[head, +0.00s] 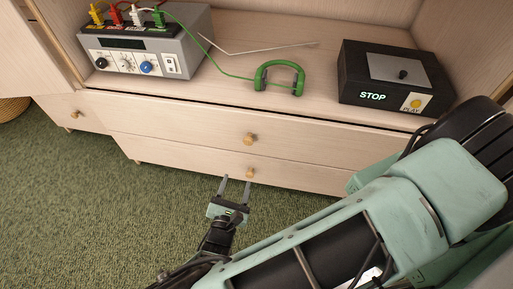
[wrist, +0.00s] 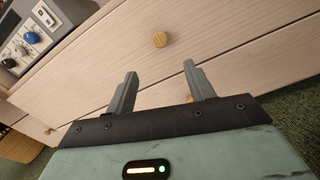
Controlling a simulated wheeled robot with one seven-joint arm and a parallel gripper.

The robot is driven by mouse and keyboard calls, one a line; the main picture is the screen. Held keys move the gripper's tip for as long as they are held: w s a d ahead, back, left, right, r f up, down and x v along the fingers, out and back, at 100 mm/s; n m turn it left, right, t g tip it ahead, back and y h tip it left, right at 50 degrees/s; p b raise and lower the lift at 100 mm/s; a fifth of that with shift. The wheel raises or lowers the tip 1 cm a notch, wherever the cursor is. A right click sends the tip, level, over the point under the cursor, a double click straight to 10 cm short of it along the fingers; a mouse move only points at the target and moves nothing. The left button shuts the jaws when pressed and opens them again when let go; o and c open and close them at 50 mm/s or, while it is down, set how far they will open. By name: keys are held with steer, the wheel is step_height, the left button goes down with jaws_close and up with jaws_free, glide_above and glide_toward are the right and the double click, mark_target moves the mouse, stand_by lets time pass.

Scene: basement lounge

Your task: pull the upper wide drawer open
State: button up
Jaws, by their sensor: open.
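The upper wide drawer (head: 190,129) is a pale wood front with a round wooden knob (head: 250,139). A narrow dark gap runs along its top edge; I cannot tell whether it stands slightly out. My gripper (head: 236,181) is open and empty, low in front of the drawers, its fingers pointing at them. In the head view its fingertips appear below the upper knob, close to the lower drawer's knob (head: 250,173). In the wrist view one round knob (wrist: 160,39) shows beyond the spread fingertips (wrist: 160,69), apart from them; it appears to be the upper drawer's.
The lower wide drawer (head: 190,160) sits directly below. A smaller drawer (head: 75,113) is at the left. On the shelf above are a grey instrument (head: 150,45), green headphones (head: 279,76) and a black STOP box (head: 390,75). Green carpet (head: 90,200) is clear in front.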

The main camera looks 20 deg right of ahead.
mark_target(247, 143)
steer(key=b+x, duration=0.1)
steer(key=x, duration=1.6)
steer(key=shift+w, duration=0.25)
